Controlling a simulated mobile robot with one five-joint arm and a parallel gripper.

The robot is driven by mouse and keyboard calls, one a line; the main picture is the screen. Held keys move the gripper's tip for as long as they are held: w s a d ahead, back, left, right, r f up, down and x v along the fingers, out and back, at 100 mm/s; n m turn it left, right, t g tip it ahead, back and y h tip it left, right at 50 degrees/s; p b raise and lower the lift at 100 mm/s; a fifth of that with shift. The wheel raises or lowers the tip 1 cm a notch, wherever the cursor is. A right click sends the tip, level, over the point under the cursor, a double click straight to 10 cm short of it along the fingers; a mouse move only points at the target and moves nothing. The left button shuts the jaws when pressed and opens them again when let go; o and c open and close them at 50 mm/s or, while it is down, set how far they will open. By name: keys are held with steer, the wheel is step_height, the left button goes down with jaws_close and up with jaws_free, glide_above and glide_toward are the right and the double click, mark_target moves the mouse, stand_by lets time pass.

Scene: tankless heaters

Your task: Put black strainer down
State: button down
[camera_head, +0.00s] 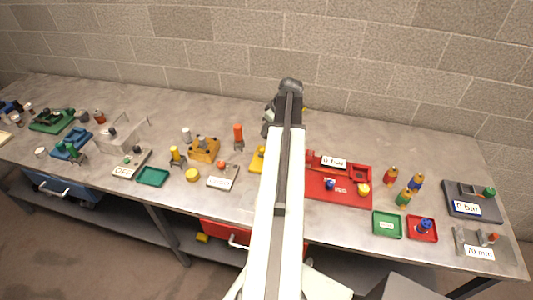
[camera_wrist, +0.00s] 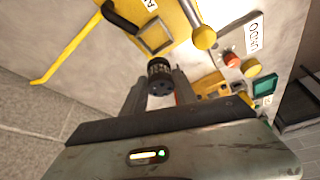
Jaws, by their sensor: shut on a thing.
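The black strainer (camera_wrist: 160,76) is a short dark cylinder with a ribbed side and a holed end in the wrist view. My gripper (camera_wrist: 160,92) is shut on it, with one finger on each side. In the head view my gripper (camera_head: 284,98) is over the back middle of the table, and my arm hides most of what it holds. A yellow fixture (camera_wrist: 176,18) with a square recess and a black handle lies just beyond the strainer in the wrist view. I cannot tell whether the strainer touches anything below it.
The long grey table (camera_head: 345,130) carries several fixtures. A red tray (camera_head: 345,195) is right of my arm; an orange block (camera_head: 204,150) and an orange-red upright part (camera_head: 238,135) are left. A yellow bent rod (camera_wrist: 65,55) reaches toward the wall. The back strip of table is mostly clear.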

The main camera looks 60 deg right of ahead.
step_height(320, 180, down, 10)
steer(key=b, duration=1)
steer(key=shift+f, duration=0.25)
steer(key=shift+r, duration=0.25)
steer(key=shift+f, duration=0.25)
steer(key=c, duration=1)
jaws_free()
steer(key=shift+a+r, duration=0.1)
steer(key=shift+o, duration=0.2)
steer(key=shift+r, duration=0.1)
steer(key=shift+r+p, duration=0.3)
steer(key=shift+p, duration=0.05)
steer(key=p+v, duration=1)
steer(key=v, duration=0.1)
steer(key=shift+s+r+p, duration=0.15)
steer(key=shift+r+p, duration=0.1)
steer(key=shift+p, duration=0.05)
